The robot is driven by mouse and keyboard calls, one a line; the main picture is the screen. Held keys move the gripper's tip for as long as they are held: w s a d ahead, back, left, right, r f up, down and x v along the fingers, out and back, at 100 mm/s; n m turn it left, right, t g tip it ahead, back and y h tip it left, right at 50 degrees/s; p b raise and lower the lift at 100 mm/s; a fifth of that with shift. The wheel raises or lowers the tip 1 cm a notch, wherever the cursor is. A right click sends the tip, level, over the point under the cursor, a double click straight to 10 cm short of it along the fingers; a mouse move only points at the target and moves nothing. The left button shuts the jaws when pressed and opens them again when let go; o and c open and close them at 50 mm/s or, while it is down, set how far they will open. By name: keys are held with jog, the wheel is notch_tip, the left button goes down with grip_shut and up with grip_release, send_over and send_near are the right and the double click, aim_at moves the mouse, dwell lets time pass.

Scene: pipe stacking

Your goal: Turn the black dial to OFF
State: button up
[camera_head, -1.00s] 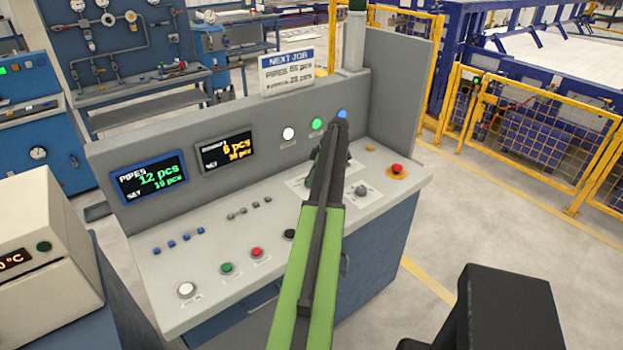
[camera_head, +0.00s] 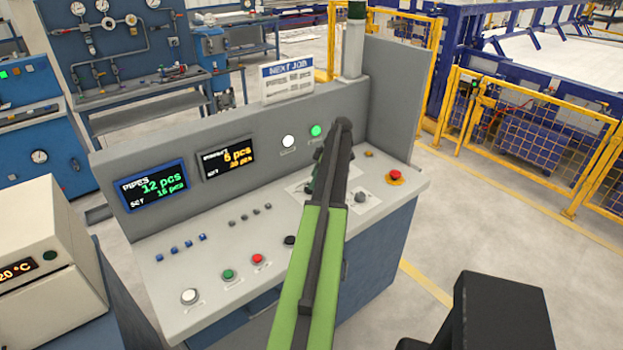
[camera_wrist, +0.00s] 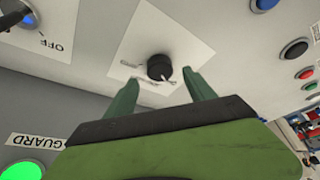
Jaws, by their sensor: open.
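A black dial (camera_wrist: 160,68) with a light pointer mark sits on a white label plate (camera_wrist: 190,50) in the wrist view. The print on the plate is too small to read. My gripper (camera_wrist: 162,80) is open, its two dark green fingers on either side of the dial's near side; I cannot tell if they touch it. A second dark dial (camera_wrist: 14,14) is cut off at the top left, with the word OFF (camera_wrist: 52,40) beside it. In the head view my arm hides the first dial; a grey-black knob (camera_head: 361,196) shows to its right.
The grey console (camera_head: 215,275) carries several buttons, including a red one (camera_head: 258,259) and a green one (camera_head: 228,275). A red stop button (camera_head: 394,176) is at the right. The upright panel stands behind, with a green light (camera_head: 316,130).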

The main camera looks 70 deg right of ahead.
jog(key=p+v, duration=1.1)
jog(key=v, duration=0.2)
jog(key=shift+s+r, duration=0.2)
jog(key=shift+r, duration=0.15)
